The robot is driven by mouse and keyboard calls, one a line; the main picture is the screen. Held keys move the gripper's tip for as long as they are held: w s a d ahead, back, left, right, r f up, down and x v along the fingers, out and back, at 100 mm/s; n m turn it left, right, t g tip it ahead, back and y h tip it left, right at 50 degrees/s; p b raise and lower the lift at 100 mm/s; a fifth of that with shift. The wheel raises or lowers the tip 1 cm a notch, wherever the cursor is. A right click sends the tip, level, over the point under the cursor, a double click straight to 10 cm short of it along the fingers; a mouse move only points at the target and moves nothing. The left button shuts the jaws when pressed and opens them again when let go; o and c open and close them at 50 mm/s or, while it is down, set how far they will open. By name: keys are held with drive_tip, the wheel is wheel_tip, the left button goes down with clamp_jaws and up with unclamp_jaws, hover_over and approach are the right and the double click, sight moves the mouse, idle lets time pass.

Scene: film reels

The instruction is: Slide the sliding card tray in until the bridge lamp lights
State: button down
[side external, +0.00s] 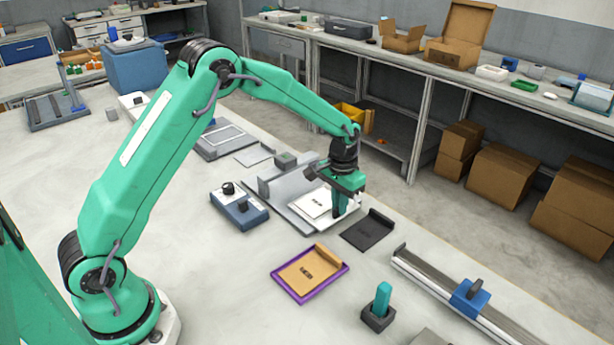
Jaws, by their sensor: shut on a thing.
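A pale sliding card tray (312,205) with a dark printed mark lies on a grey base with a raised back wall (270,190). A small grey-green block (285,160) stands by that wall; I cannot tell whether it is the bridge, and I cannot make out a lit lamp. My gripper (339,208) points down at the right end of the pale tray. It is shut on that end, apparently on the tray's handle, which the fingers mostly hide. How far the tray sits in its base is not clear.
A black tray (367,232) lies just right of my gripper, and a purple-framed tan tray (310,273) in front. A blue box with knobs (240,208) stands left. A rail with a blue slider (469,297) and a teal peg in a block (380,305) lie front right.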

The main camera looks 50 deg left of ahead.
drive_tip(key=a, duration=1.3)
drive_tip(key=shift+r, duration=0.1)
drive_tip(key=c, duration=1.5)
unclamp_jaws()
drive_tip(key=shift+o, duration=0.2)
wheel_tip(320, 180, up, 8)
